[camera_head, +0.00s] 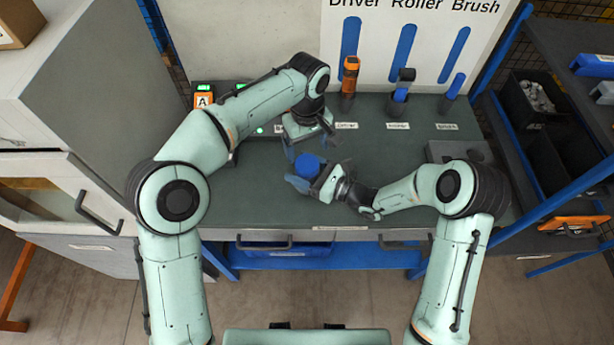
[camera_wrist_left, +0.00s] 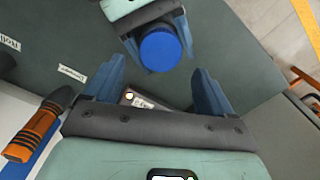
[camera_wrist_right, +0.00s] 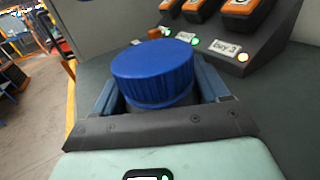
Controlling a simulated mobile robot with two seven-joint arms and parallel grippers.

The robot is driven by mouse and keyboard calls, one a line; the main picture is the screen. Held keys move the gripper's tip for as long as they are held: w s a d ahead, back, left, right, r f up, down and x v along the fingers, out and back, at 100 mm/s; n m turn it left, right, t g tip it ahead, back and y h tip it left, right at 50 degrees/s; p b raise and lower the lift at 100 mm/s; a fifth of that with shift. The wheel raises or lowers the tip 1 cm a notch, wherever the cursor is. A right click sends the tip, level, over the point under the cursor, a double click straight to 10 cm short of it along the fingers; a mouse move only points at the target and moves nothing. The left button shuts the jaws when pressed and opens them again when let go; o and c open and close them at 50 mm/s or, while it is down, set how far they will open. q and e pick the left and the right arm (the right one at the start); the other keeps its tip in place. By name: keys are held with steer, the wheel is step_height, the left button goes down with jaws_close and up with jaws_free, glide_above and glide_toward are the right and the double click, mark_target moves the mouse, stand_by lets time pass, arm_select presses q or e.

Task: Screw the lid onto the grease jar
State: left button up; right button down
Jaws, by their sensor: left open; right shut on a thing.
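The ribbed blue lid (camera_wrist_right: 153,72) sits on top of the grease jar, whose dark body shows only as a strip (camera_wrist_right: 160,108) under it. I cannot tell how tightly the lid is on. My right gripper (camera_head: 308,182) is shut on the jar, with its fingers on either side below the lid. The lid also shows in the head view (camera_head: 307,164) and as a round disc in the left wrist view (camera_wrist_left: 160,51). My left gripper (camera_head: 309,146) is open and empty, just behind the lid and apart from it; its fingers show in the left wrist view (camera_wrist_left: 155,82).
The dark green bench top (camera_head: 260,195) is clear in front. An orange-topped driver (camera_head: 350,80) and other tools stand in holders along the back, before the white board (camera_head: 420,50). A charger row (camera_wrist_right: 225,45) stands at the back left. Drawers lie below the front edge.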

mark_target(307, 163)
arm_select(q)
step_height(307, 163, up, 2)
steer(key=n, duration=0.3)
steer(key=shift+n, duration=0.4)
steer(key=shift+f, duration=4)
